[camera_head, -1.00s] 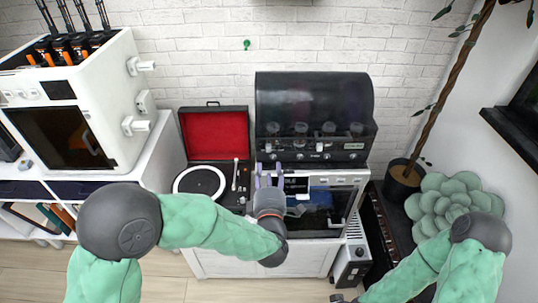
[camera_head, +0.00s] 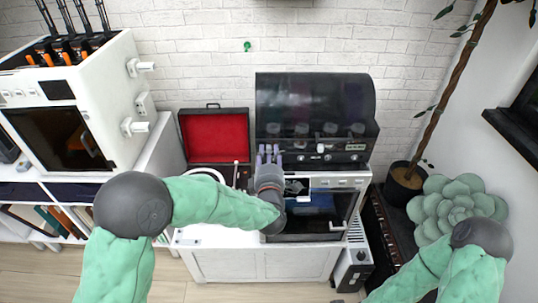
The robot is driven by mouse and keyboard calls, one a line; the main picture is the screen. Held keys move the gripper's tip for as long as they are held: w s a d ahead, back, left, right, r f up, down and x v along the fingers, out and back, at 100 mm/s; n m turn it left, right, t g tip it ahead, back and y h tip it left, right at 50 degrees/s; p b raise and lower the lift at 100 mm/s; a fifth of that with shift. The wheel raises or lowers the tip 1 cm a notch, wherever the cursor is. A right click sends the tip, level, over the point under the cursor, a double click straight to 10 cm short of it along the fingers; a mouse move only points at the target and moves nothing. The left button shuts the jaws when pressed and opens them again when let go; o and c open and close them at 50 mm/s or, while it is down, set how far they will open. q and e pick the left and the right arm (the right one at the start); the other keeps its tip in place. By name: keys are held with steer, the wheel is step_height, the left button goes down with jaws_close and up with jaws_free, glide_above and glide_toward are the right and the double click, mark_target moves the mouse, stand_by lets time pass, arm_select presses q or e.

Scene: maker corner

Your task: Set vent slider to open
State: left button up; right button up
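The vent slider is too small to make out. The black machine with a dark see-through hood (camera_head: 314,98) has a front panel with several round knobs. It stands on a white and silver machine (camera_head: 340,182) with a dark window. My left gripper (camera_head: 268,152) points away from me at the left end of that front panel. Its pale purple fingertips stand apart with nothing seen between them. I cannot tell whether they touch the panel. My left wrist hides part of the silver machine. Only a dark bit of my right gripper (camera_head: 338,300) shows at the bottom edge.
A record player with a red-lined lid (camera_head: 214,135) stands left of the machines, partly behind my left arm. A white 3D printer (camera_head: 85,100) is further left. A potted plant (camera_head: 405,183) and a pale green succulent (camera_head: 450,208) are at the right.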

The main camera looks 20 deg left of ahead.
mark_target(280, 146)
arm_select(q)
jaws_close()
steer(key=shift+w+d+b, duration=0.25)
steer(key=shift+d, duration=0.6)
steer(key=shift+w+d+b, duration=0.2)
steer(key=shift+d+b, duration=0.05)
steer(key=shift+d, duration=0.55)
steer(key=o, duration=0.5)
jaws_free()
steer(key=shift+d, duration=0.1)
steer(key=v, duration=1.2)
